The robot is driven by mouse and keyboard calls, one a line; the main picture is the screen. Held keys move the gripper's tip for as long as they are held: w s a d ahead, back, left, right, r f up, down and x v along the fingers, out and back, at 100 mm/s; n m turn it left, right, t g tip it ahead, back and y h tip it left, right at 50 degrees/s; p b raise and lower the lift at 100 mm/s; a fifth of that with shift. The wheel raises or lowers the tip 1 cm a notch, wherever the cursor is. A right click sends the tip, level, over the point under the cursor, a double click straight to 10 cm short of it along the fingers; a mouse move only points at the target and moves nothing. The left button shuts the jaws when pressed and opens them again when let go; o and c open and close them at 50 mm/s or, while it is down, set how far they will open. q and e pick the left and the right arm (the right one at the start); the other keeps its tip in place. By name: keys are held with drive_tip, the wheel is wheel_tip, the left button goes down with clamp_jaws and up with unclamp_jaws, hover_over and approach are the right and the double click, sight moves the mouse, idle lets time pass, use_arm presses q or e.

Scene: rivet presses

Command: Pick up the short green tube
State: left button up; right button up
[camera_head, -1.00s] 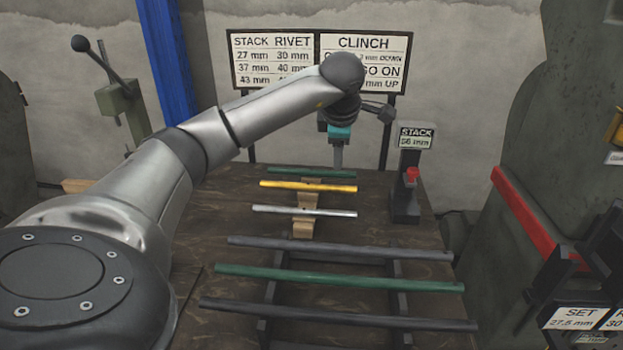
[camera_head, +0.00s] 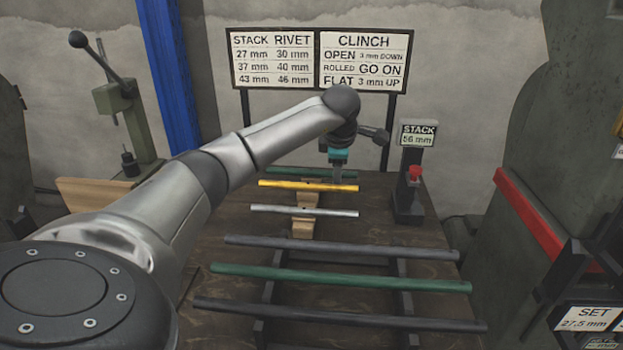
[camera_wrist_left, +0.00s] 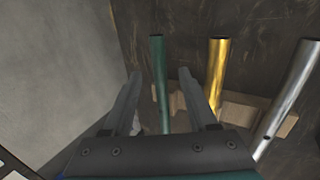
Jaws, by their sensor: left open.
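The short green tube (camera_head: 295,171) lies at the back of the bench, behind the yellow tube and the silver tube. In the left wrist view the short green tube (camera_wrist_left: 159,75) runs lengthwise between my two fingers. My left gripper (camera_head: 337,180) is open at the right part of this tube, and its fingers (camera_wrist_left: 160,74) show one on each side of it. I cannot tell how far above the tube the fingertips are. Part of the tube is hidden by the gripper. My right gripper is not in view.
The yellow tube (camera_head: 290,185) and silver tube (camera_head: 285,210) lie in front on a wooden support (camera_head: 304,226). Longer grey and green tubes (camera_head: 320,276) lie on a dark rack nearer me. A stack gauge (camera_head: 408,200) stands to the right.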

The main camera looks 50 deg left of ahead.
use_arm(q)
drive_tip(key=shift+x, duration=0.95)
clamp_jaws()
